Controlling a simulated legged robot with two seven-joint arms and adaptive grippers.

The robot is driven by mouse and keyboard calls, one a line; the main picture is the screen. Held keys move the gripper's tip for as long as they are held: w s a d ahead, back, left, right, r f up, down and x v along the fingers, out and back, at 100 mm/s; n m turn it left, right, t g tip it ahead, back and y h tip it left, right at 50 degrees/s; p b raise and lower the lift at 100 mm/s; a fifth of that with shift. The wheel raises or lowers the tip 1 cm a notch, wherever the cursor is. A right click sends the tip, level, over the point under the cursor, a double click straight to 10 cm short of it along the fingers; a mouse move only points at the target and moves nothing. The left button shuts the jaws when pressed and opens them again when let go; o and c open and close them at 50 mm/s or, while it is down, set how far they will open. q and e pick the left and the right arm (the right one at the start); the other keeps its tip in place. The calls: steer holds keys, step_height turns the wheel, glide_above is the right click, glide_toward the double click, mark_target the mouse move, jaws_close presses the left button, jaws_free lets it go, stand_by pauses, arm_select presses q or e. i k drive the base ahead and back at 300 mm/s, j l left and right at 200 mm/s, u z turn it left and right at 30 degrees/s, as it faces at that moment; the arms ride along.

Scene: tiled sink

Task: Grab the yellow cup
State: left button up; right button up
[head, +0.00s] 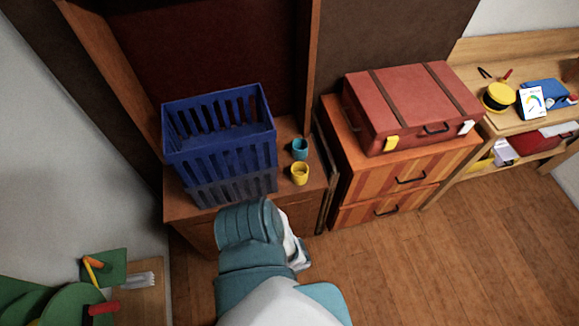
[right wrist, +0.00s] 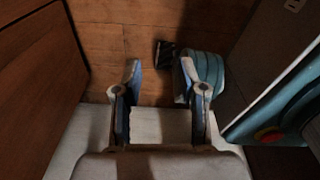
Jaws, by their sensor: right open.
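The yellow cup (head: 300,174) stands upright on a brown wooden cabinet top (head: 314,178), near its front right part, in the head view. A teal cup (head: 300,149) stands just behind it. My right gripper (right wrist: 160,70) is open in the right wrist view, with nothing between its fingers and wooden floor beyond them. The cup does not show in that view. A teal and white part of my body reaches up from the bottom of the head view, below the cup and apart from it in the picture. I cannot make out my left gripper.
A blue slatted basket (head: 222,145) fills the cabinet top left of the cups. A dark upright panel and an orange striped drawer chest (head: 400,180) with a red suitcase (head: 412,105) stand to the right. Wooden floor (head: 470,250) is clear at lower right.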

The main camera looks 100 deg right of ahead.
mark_target(299, 170)
steer(key=k+z, duration=0.1)
steer(key=z, duration=3.15)
